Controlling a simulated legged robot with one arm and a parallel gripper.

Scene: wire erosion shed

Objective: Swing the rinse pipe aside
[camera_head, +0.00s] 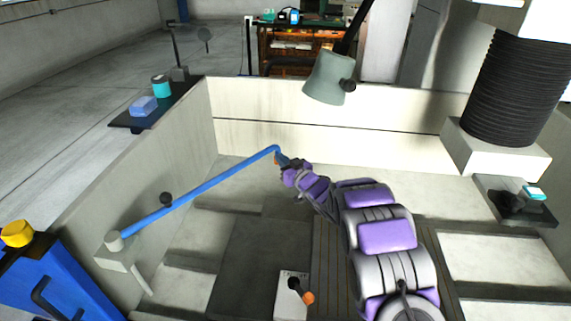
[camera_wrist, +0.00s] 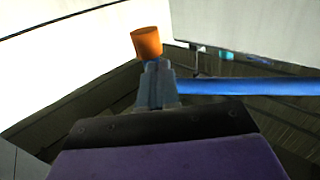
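The rinse pipe (camera_head: 205,187) is a long blue tube. It runs from a pale pivot post (camera_head: 114,241) on the left wall of the tank up to a bent end near the middle. A small orange tip (camera_head: 277,158) shows under that end. My gripper (camera_head: 284,161) is at the pipe's far end, seemingly touching it. In the wrist view the blue pipe (camera_wrist: 250,87) runs off to the right beside a blue-grey tapered part and the orange tip (camera_wrist: 147,42).
A black knob (camera_head: 166,199) is on or close behind the pipe. A tray (camera_head: 128,122) with a blue block and teal jar sits outside the left wall. A grey-green lamp head (camera_head: 330,78) hangs above the back wall. A black bellows column (camera_head: 515,88) stands right. An orange-knobbed lever (camera_head: 307,297) is in front.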

